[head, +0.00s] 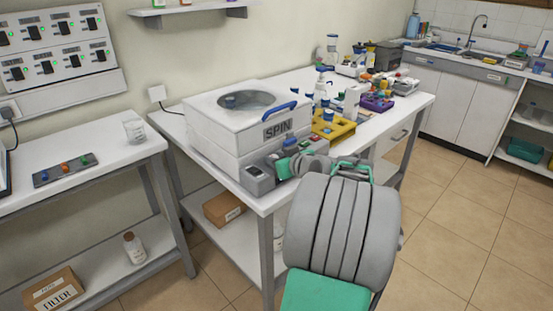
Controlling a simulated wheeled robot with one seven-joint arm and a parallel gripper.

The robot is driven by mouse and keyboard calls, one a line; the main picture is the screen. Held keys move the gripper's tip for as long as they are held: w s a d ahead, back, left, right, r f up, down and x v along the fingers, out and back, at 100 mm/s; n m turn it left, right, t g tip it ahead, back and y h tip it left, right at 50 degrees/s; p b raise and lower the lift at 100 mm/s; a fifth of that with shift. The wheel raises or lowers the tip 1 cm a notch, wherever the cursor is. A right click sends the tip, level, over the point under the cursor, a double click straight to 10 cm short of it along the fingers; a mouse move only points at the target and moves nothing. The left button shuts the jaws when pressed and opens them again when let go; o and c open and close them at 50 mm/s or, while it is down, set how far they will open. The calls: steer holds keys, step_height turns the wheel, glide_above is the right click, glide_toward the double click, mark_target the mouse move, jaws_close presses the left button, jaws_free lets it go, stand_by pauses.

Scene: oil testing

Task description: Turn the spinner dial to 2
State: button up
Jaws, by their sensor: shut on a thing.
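The spinner (205,135) is a white box with a round window in its lid, a blue handle and a "SPIN" label. It stands on the near end of the white bench. A grey control panel (258,180) with a small dark display runs along its front. My gripper (287,156) reaches in from the right and is shut at this panel, right of the display. The spinner dial is mostly hidden by my gripper, so its pointer and numbers cannot be read. My grey and green arm covers the bench front below.
A yellow rack (333,130) and blue-capped bottles stand right of the spinner, close to my gripper. Tiled floor (440,235) is clear at right.

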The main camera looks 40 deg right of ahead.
jaws_close()
steer(key=shift+a+m+h, duration=0.1)
steer(key=shift+m+h, duration=0.2)
steer(key=m+h+b, duration=0.1)
steer(key=m+g+h+b, duration=0.1)
steer(key=shift+w+a+f+h, duration=0.1)
steer(key=shift+w+a+h, duration=0.1)
steer(key=shift+a+h, duration=0.2)
steer(key=m+g+h, duration=0.1)
steer(key=m+h+b, duration=0.1)
steer(key=m, duration=0.1)
steer(key=shift+w+a+f+g+h, duration=0.1)
steer(key=shift+w+a+g+h, duration=0.1)
steer(key=shift+g+h, duration=0.15)
steer(key=m+g+h+b, duration=0.2)
steer(key=shift+w+m+g, duration=0.15)
steer(key=shift+m+g, duration=0.2)
steer(key=shift+m, duration=0.05)
steer(key=shift+m+g+h+b, duration=0.3)
steer(key=shift+m+g+h, duration=0.65)
steer(key=shift+m+g, duration=0.65)
